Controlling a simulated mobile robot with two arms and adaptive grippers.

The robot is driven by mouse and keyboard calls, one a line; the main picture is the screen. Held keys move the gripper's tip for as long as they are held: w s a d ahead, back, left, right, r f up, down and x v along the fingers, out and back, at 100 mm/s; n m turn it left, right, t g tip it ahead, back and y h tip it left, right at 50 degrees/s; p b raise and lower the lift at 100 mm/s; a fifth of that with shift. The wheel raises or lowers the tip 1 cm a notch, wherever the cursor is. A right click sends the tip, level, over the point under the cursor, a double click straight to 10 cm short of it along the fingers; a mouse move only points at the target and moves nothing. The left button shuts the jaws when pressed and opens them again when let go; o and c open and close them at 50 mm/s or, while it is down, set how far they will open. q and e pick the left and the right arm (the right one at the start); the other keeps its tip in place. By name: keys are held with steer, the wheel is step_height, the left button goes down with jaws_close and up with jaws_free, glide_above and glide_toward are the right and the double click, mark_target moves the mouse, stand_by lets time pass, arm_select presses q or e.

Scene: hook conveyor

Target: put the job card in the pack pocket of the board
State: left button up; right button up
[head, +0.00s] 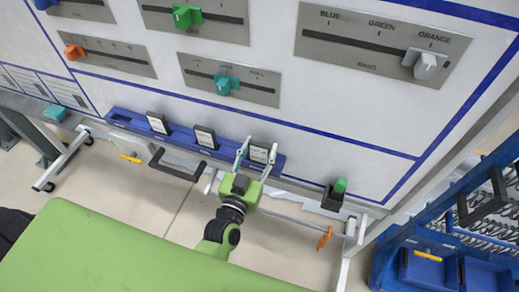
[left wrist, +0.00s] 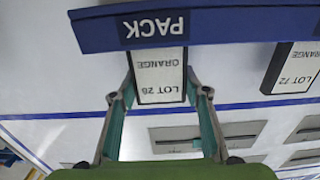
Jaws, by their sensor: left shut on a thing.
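The job card (head: 259,154) is white in a dark frame and stands at the right end of the blue pocket rail (head: 180,133) on the board. In the left wrist view the card (left wrist: 159,80) reads LOT 26 ORANGE, upside down, and its lower end is hidden behind the blue lip marked PACK (left wrist: 153,27). My left gripper (head: 257,150) is shut on the card, one finger on each side edge; it also shows in the left wrist view (left wrist: 160,85). How deep the card sits cannot be told. My right gripper is not in view.
Two other cards stand in the rail, one at the left (head: 157,123) and one in the middle (head: 205,137). The board's BAND slider (head: 427,66) stands at ORANGE. A black holder (head: 332,200) with a green item is right of the rail. Blue bins (head: 427,268) are at lower right.

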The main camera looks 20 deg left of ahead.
arm_select(q)
steer(key=o, duration=1.1)
steer(key=shift+f, duration=0.1)
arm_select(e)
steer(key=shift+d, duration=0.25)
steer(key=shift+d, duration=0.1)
arm_select(q)
steer(key=shift+s, duration=0.25)
steer(key=shift+s+a+b, duration=0.15)
steer(key=shift+s+b, duration=1.25)
steer(key=shift+s, duration=4.4)
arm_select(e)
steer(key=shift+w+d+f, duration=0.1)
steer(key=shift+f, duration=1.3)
